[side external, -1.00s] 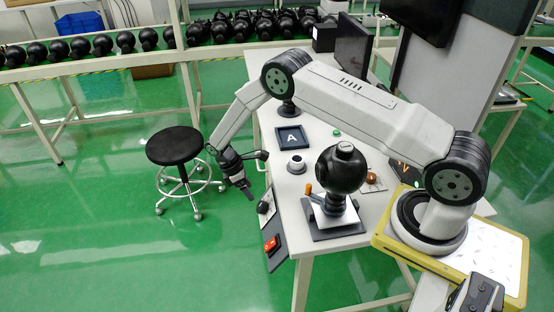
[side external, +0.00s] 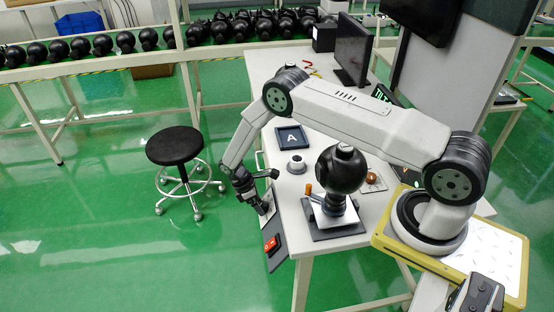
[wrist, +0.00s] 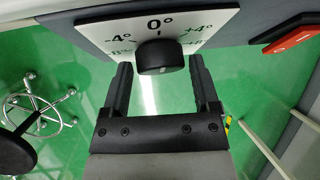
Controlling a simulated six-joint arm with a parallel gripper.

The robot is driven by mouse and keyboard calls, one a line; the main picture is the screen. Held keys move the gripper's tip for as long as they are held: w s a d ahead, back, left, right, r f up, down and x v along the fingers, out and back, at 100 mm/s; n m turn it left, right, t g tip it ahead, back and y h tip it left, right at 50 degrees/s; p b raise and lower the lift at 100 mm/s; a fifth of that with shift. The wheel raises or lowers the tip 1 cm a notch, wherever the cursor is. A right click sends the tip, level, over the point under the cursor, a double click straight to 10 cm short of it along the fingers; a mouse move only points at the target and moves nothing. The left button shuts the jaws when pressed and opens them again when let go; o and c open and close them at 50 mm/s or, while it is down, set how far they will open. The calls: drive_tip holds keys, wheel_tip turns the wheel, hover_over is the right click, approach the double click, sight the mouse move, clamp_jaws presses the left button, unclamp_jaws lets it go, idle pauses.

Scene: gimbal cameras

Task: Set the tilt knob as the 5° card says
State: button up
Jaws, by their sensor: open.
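The tilt knob (wrist: 160,57) is a black round knob on a white dial plate (wrist: 100,35) marked -4°, 0° and +4°, with another label partly hidden at the left. It sits just beyond and between the fingertips of my gripper (wrist: 158,72), which is open with one finger on each side. I cannot read where the knob points. In the side view my gripper (side external: 262,209) is at the dial plate on the table's front edge and hides the knob. I cannot make out a 5° card.
A red switch (side external: 271,244) is on the same panel, also in the wrist view (wrist: 292,38). A black ball on a stand (side external: 342,170), a white cup (side external: 296,165) and a tray marked A (side external: 292,140) stand on the table. A stool (side external: 174,146) is left on the green floor.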

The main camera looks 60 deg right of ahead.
drive_tip(key=shift+s+d+f, duration=0.1)
drive_tip(key=shift+f, duration=0.2)
drive_tip(key=c, duration=1)
drive_tip(key=shift+m, duration=0.3)
drive_tip(key=shift+s+m+t+h, duration=0.15)
drive_tip(key=shift+m+t+h, duration=1.1)
drive_tip(key=shift+m, duration=0.35)
drive_tip(key=shift+s+a+m+t+h, duration=0.15)
drive_tip(key=shift+m+t+h, duration=0.3)
drive_tip(key=shift+m+h, duration=0.55)
drive_tip(key=shift+w+a+m+t+h, duration=0.15)
drive_tip(key=shift+m+t+h, duration=0.25)
drive_tip(key=shift+m+h, duration=0.55)
drive_tip(key=shift+s+m, duration=0.1)
drive_tip(key=shift+m, duration=0.25)
